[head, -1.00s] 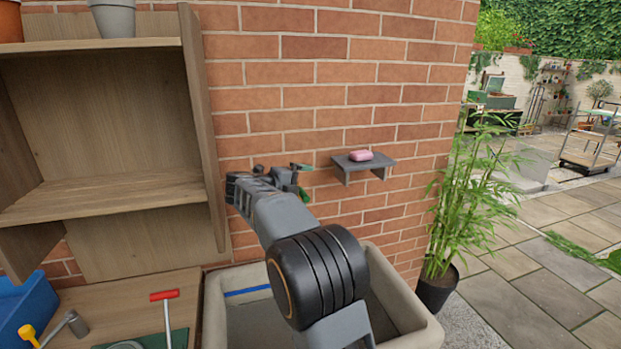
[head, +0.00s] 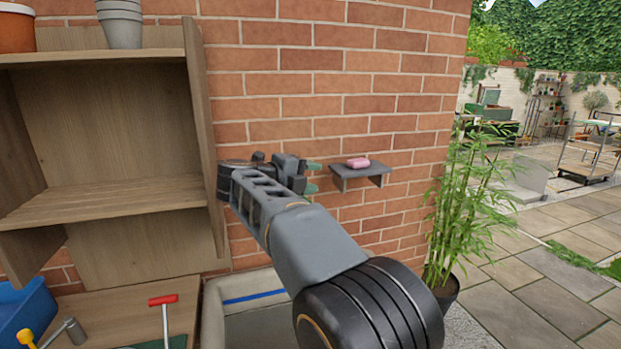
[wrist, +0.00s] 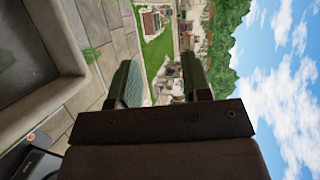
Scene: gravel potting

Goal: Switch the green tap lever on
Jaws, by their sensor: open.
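My gripper (head: 313,178) is in front of the brick wall, left of the small wall shelf, with its green-padded fingers pointing right. In the wrist view my gripper (wrist: 160,82) is open, with nothing between its fingers. I cannot make out the tap or its green lever in either view. My arm covers part of the wall and of the sink (head: 213,312) in the head view. The sink also fills the left of the wrist view (wrist: 72,52).
A small grey shelf (head: 372,170) on the wall holds pink soap (head: 358,162), close to the gripper's right. A wooden shelf unit (head: 120,205) stands at the left. A red-handled tool (head: 163,300) lies on the bench. A potted bamboo (head: 470,200) stands right of the wall.

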